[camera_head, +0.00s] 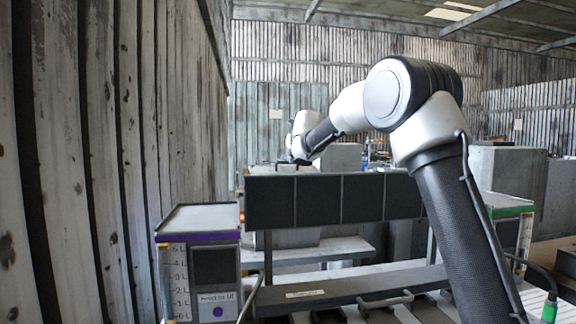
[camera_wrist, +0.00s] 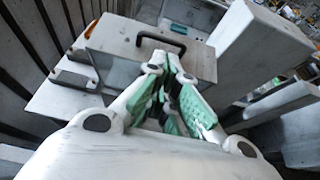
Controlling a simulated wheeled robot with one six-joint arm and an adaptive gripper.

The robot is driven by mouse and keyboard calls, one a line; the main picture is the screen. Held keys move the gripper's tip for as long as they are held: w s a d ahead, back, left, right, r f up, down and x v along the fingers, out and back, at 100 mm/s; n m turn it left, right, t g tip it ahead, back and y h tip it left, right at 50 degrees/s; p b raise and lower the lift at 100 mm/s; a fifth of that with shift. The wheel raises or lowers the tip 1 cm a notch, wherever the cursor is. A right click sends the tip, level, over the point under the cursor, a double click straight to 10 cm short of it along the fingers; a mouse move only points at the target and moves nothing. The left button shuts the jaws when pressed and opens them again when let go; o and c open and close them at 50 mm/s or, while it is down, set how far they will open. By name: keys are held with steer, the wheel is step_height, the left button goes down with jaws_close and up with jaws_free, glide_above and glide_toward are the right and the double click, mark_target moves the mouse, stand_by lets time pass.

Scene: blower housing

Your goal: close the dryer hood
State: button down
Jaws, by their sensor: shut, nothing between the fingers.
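My gripper (camera_wrist: 168,62) shows in the wrist view with its green-padded fingers together and nothing between them. Its tips are near a grey box-like cover (camera_wrist: 205,62) with a black bar handle (camera_wrist: 160,40) on top; they look apart from the handle. In the head view my arm reaches left over a raised row of dark panels (camera_head: 320,200), and its end is near a small dark handle (camera_head: 292,164) at the top. I take this raised part as the dryer hood, but cannot be sure. Fine contact at the fingertips is hidden in the head view.
A cabinet (camera_head: 200,258) with a litre scale and purple trim stands at left, beside a plank wall (camera_head: 100,150). A long grey bar (camera_head: 340,287) with a label and a handle (camera_head: 386,300) runs across the front. A tall grey block (camera_wrist: 262,48) stands right of the cover.

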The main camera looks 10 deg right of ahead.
steer(key=x, duration=1)
steer(key=shift+w, duration=0.2)
